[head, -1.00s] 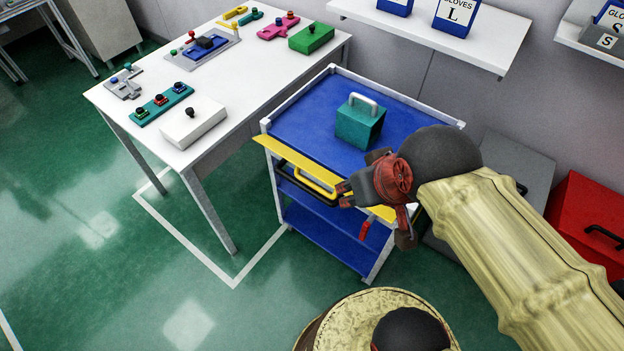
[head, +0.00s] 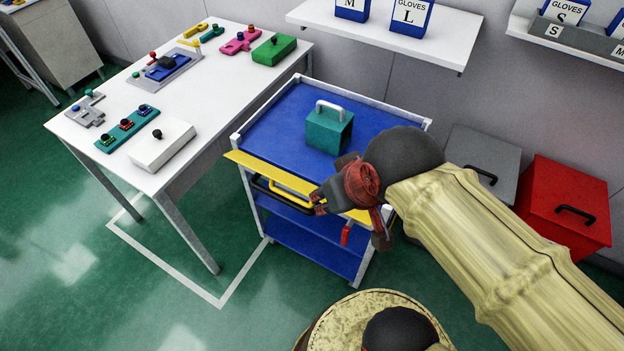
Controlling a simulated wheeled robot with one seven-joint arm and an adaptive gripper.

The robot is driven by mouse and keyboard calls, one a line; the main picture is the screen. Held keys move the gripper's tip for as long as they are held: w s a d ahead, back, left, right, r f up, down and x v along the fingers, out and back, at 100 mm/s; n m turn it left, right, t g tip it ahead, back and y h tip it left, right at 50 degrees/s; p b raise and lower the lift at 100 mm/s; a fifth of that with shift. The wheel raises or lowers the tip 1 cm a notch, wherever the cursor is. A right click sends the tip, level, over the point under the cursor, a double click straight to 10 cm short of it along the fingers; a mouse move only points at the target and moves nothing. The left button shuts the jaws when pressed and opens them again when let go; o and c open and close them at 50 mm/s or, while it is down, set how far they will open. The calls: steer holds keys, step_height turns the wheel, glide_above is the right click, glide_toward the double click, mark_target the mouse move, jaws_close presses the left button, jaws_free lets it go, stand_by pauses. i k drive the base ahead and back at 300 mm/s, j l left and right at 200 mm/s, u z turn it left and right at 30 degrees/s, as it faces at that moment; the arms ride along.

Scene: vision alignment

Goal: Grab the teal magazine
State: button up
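The teal magazine (head: 326,132) is a teal box with a light arched handle on top. It stands upright on the blue top shelf of a cart (head: 282,130), near its middle. My gripper (head: 318,202), dark with red parts, is at the cart's front edge, in front of and lower in the picture than the magazine. It is apart from the magazine, over the yellow front strip and near a yellow handle (head: 286,183). The fingers are small and partly turned away, so I cannot tell if they are open.
A white table (head: 215,100) with colored blocks and fixtures stands left of the cart. A grey box (head: 480,160) and a red box (head: 563,208) sit on the floor at right. Wall shelves (head: 390,37) with glove boxes hang behind.

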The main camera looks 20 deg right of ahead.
mark_target(329, 127)
steer(key=l+u, duration=0.25)
steer(key=l, duration=0.15)
steer(key=k+l+u, duration=0.2)
steer(key=l, duration=0.15)
steer(key=l+u, duration=0.25)
steer(key=l, duration=0.15)
steer(key=k+l+u, duration=0.2)
steer(key=l, duration=0.15)
steer(key=k+l+u, duration=0.1)
steer(key=l+u, duration=0.15)
steer(key=l, duration=0.1)
